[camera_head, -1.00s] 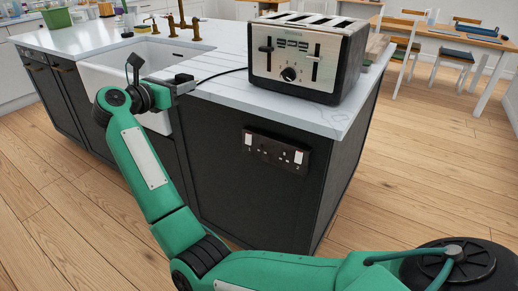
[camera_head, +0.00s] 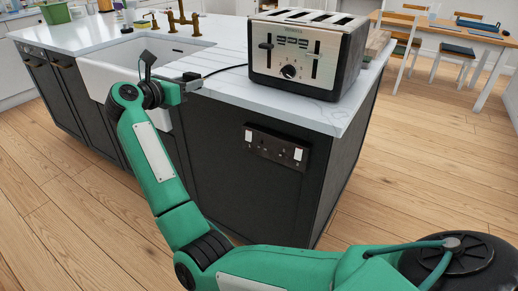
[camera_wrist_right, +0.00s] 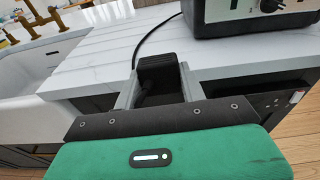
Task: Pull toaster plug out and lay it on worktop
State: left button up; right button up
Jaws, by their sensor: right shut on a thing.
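The black toaster plug (camera_wrist_right: 158,72) is between the fingers of my right gripper (camera_wrist_right: 158,88) in the right wrist view, with the fingers shut on it. In the head view my right gripper (camera_head: 190,80) is at the worktop's front edge, beside the sink. Its fingers mostly hide the plug there. A black cord (camera_head: 225,70) runs from the plug to the steel and black toaster (camera_head: 300,55). The plug is over or on the white worktop (camera_head: 240,92); I cannot tell whether it touches. The double socket (camera_head: 276,147) on the dark end panel has no plug in it. My left gripper is not in view.
A white sink (camera_head: 100,82) with brass taps (camera_head: 180,20) lies left of my right gripper. The toaster takes up the worktop's right end. Clear worktop lies between sink and toaster. A wooden table (camera_head: 450,38) with chairs stands at the back right.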

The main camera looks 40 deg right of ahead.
jog(key=p, duration=0.1)
send_over(221, 85)
jog(key=shift+d+r, duration=0.1)
jog(key=shift+r, duration=0.2)
dwell(1.1)
dwell(0.3)
jog(key=shift+f+b, duration=0.65)
jog(key=shift+f, duration=0.75)
jog(key=o, duration=1.4)
jog(key=shift+c, duration=0.2)
